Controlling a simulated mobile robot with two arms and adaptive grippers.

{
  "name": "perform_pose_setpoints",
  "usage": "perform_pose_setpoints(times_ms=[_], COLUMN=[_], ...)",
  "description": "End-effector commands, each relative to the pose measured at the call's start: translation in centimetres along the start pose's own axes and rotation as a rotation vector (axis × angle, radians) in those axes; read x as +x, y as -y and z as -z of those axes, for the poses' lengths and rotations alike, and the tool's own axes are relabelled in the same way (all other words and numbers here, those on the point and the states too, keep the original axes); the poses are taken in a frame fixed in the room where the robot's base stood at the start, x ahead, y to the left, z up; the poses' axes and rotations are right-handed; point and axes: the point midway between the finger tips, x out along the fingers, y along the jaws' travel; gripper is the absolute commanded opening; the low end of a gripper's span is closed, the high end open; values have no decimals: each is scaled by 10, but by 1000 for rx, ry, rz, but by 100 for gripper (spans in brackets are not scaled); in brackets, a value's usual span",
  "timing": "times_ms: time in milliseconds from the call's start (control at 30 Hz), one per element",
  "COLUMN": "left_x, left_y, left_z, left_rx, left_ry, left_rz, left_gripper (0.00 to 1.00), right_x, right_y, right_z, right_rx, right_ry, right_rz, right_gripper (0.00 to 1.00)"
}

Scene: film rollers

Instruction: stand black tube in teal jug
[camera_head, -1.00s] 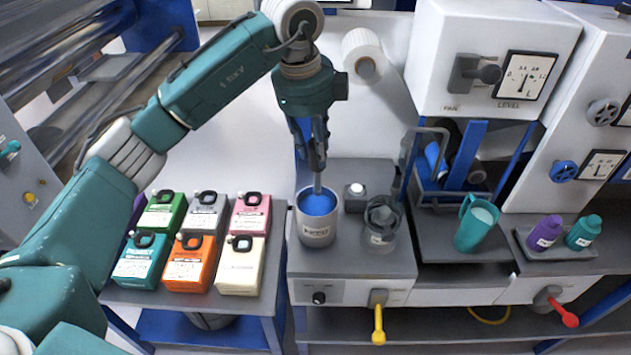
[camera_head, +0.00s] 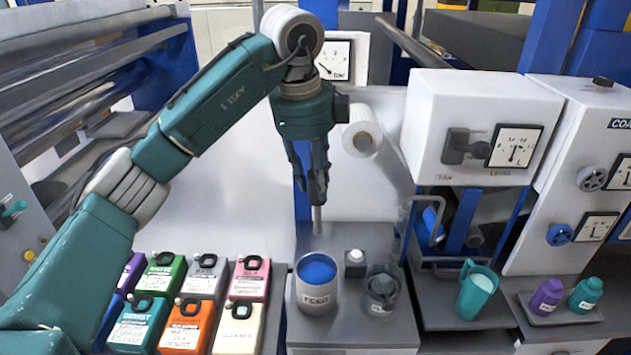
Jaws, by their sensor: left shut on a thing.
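My left gripper (camera_head: 314,195) is shut on a thin grey rod (camera_head: 317,220) that hangs upright from its fingers. This rod may be the black tube, but its colour shows grey here. Its lower end is clear of the white pot (camera_head: 317,298) with blue contents (camera_head: 318,268), and shows just above the pot's far rim. The gripper is well to the left of the jug. My right gripper is not in view.
A dark see-through beaker (camera_head: 381,291) and a small white-topped block (camera_head: 355,264) stand between pot and jug. Purple (camera_head: 545,297) and teal (camera_head: 585,295) bottles sit right of the jug. A blue-framed machine (camera_head: 467,215) rises behind it. Several coloured canisters (camera_head: 184,328) stand left.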

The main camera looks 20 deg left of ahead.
Motion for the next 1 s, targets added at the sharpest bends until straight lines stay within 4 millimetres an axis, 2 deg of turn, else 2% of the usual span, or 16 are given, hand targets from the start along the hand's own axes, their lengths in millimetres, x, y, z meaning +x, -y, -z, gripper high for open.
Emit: perform_pose_setpoints(times_ms=[100, 1000], left_x=[-14, -84], left_y=[3, 17], left_z=[0, 0], left_rx=[1, 1], left_ry=[0, 0], left_rz=[2, 2], left_gripper=[7, 7], right_x=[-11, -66], right_y=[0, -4], right_z=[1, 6], right_rx=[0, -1], right_ry=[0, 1], right_rz=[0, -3], right_gripper=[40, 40])
